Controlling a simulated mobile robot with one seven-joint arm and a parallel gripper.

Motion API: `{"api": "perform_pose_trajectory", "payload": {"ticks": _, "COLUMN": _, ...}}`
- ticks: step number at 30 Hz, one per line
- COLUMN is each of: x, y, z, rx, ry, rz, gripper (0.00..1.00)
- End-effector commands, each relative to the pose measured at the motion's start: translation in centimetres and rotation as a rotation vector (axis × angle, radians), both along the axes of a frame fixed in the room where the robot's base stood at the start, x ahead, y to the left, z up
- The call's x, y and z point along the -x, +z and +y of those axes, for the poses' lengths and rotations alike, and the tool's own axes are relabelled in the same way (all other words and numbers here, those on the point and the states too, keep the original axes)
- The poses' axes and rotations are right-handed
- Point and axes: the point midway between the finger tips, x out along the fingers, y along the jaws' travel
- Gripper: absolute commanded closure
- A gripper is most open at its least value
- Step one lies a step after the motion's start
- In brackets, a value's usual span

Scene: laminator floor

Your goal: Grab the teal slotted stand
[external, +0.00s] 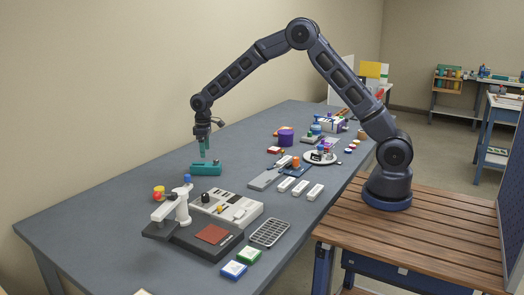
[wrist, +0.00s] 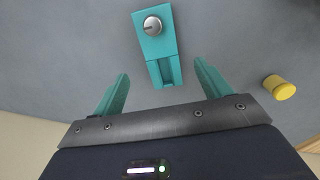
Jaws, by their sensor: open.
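The teal slotted stand (external: 207,169) lies on the grey-blue table in the external view, a low block with a raised part. In the wrist view the stand (wrist: 157,46) is at the top centre, with a round silver knob on it and a recess at its near end. My gripper (external: 203,153) is above the stand in the external view, pointing down.
A yellow cylinder (wrist: 279,87) stands to the right in the wrist view. In the external view, a white control box (external: 228,207) and a dark press with a white arm (external: 178,207) are nearer the camera. The table (external: 130,190) is clear left of the stand.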

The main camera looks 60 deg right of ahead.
Motion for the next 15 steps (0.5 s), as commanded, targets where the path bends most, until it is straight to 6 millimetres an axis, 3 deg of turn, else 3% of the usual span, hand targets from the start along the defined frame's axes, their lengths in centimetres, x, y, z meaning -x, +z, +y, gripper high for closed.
{"api": "perform_pose_trajectory", "payload": {"ticks": 6, "x": 0.0, "y": -3.0, "z": 0.0, "rx": 0.0, "ry": 0.0, "rz": 0.0, "gripper": 0.24}}
{"api": "perform_pose_trajectory", "payload": {"ticks": 15, "x": 0.1, "y": -5.2, "z": 0.0, "rx": 0.0, "ry": -0.001, "rz": 0.001, "gripper": 0.24}}
